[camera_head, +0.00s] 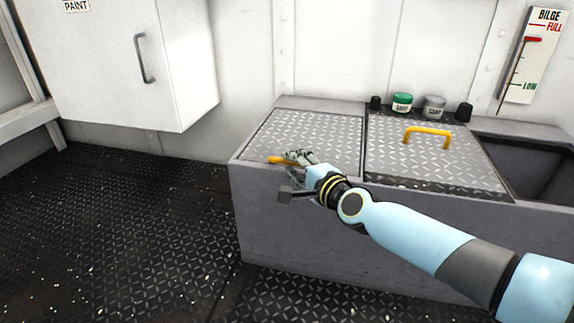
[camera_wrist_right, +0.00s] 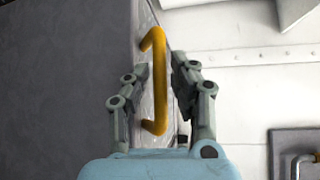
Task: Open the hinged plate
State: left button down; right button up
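The grey bench-like box (camera_head: 330,230) has two diamond-tread plates on top. The left plate (camera_head: 310,140) lies flat, with a yellow handle (camera_head: 280,161) near its front left. The right plate (camera_head: 430,160) also lies flat and has a yellow handle (camera_head: 428,131). My right gripper (camera_head: 298,157) is over the left plate at its yellow handle. In the right wrist view the yellow handle (camera_wrist_right: 158,85) stands between the two open fingers (camera_wrist_right: 153,95), with gaps on both sides. My left gripper is not in view.
An open dark well (camera_head: 535,165) is at the box's right end. Green (camera_head: 402,103) and grey (camera_head: 434,107) cans stand along the back edge, with dark caps beside them. A white paint cabinet (camera_head: 140,70) hangs at left. Floor (camera_head: 120,220) at left is clear.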

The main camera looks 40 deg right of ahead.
jog(key=shift+w+f, duration=0.1)
jog(key=shift+w, duration=0.6)
grip_shut()
